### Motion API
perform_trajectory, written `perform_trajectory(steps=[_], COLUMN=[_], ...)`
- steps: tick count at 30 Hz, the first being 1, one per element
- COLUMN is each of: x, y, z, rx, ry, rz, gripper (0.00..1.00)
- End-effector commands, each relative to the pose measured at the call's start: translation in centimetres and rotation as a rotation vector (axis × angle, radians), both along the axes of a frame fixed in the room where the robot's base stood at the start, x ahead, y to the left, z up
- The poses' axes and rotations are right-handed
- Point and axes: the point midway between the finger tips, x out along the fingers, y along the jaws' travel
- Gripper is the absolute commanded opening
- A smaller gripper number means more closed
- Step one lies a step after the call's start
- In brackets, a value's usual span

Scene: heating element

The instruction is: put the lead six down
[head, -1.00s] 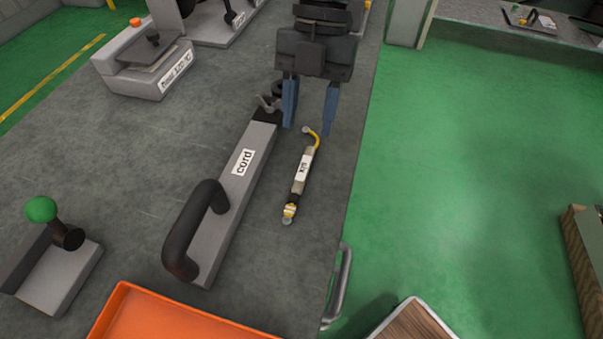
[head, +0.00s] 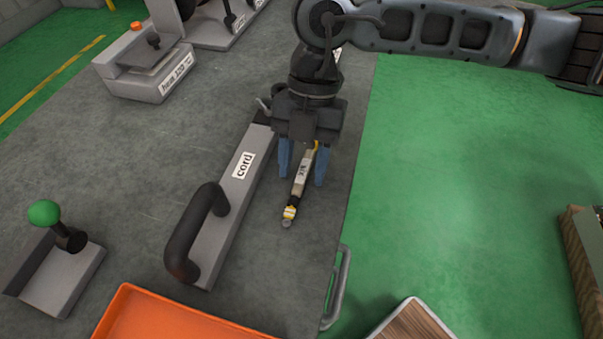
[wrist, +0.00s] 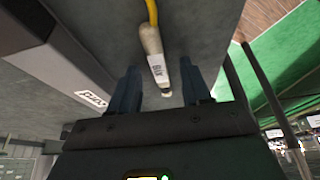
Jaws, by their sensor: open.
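The lead six (head: 303,173) lies on the grey bench, a slim pale body with a label and a yellow-and-black banded end toward the front. Its yellow wire end is partly hidden under my gripper in the head view. My gripper (head: 301,182) is open, with one blue finger on each side of the lead. In the wrist view the lead (wrist: 151,45) shows between and beyond the open fingers (wrist: 160,66), with a gap on both sides. I cannot tell how high the fingertips are above the bench.
A long grey block labelled "cord" (head: 225,225) with a black handle lies close to the left. An orange tray (head: 125,305) is at the front. A metal handle (head: 338,285) sits along the bench's right edge. A green-knobbed lever (head: 44,213) stands at the left.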

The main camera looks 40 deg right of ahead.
Motion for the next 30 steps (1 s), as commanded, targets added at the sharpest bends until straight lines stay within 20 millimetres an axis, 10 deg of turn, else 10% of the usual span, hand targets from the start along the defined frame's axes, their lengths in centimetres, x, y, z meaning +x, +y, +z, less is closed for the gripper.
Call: perform_trajectory(steps=[6, 21, 30], x=[0.00, 0.00, -0.01], y=[0.01, 0.01, 0.01], z=[-0.09, -0.07, -0.06], rx=[0.000, 0.000, 0.000], ry=[0.000, 0.000, 0.000], rz=[0.000, 0.000, 0.000], gripper=[0.46, 0.00, 0.00])
